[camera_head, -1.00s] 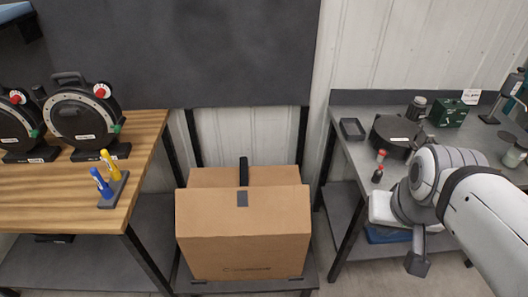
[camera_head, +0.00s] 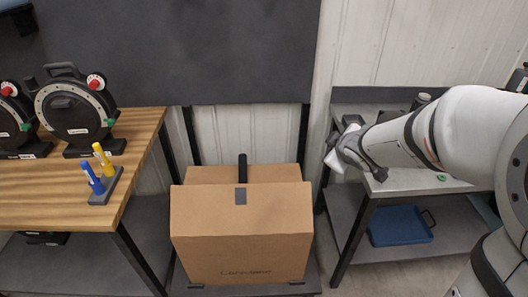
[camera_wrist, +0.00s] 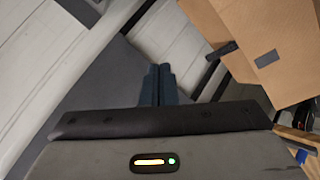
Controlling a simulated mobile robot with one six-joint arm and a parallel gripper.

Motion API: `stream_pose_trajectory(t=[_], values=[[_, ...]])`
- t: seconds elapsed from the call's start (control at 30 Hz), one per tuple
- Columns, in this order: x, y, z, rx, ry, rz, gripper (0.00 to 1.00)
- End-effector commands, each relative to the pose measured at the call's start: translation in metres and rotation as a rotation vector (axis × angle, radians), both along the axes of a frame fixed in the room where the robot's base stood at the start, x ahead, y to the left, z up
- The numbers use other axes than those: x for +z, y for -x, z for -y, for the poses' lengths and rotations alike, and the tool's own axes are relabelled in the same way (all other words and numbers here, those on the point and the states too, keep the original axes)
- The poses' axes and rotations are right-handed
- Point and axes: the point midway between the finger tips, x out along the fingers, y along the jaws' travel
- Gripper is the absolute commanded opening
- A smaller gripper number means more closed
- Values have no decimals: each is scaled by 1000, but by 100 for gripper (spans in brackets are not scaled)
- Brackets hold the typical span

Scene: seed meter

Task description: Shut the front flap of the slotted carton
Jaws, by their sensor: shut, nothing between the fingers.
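The brown slotted carton (camera_head: 240,262) stands on a low dark shelf between two benches. Its front flap (camera_head: 208,210) stands up from the front crease, with a grey patch (camera_head: 241,196) at its top edge. A rear flap (camera_head: 272,174) shows behind it, and a black upright piece (camera_head: 243,168) sits between them. In the wrist view the carton (camera_wrist: 285,28) is at the upper right, apart from my gripper. My gripper (camera_wrist: 159,70) is shut and empty. In the head view my wrist is right of the carton and higher; the fingertips are unclear there.
A wooden bench (camera_head: 60,190) on the left holds reels and a blue and a yellow marker (camera_head: 103,160) in a stand. A grey bench (camera_head: 405,183) is on the right, with a blue tray (camera_head: 400,225) on its lower shelf. A dark panel (camera_head: 190,50) hangs behind the carton.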

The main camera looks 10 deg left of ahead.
Motion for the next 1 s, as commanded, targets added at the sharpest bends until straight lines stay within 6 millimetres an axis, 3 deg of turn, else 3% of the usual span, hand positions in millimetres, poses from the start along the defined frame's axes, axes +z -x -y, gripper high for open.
stream_pose_trajectory(t=[0.03, 0.1, 0.2, 0.3, 0.4, 0.57, 0.77, 1.0], values=[[-30, -14, -27, 132, 12, 25, 0], [-57, -21, -65, 331, 19, 57, 0], [-92, -17, -113, 584, -2, 81, 0], [-120, -5, -146, 780, -34, 88, 0], [-138, 8, -166, 909, -66, 88, 0], [-149, 18, -181, 994, -91, 86, 0], [-165, 11, -203, 996, -93, 84, 0], [-192, -5, -245, 995, -92, 84, 0]])
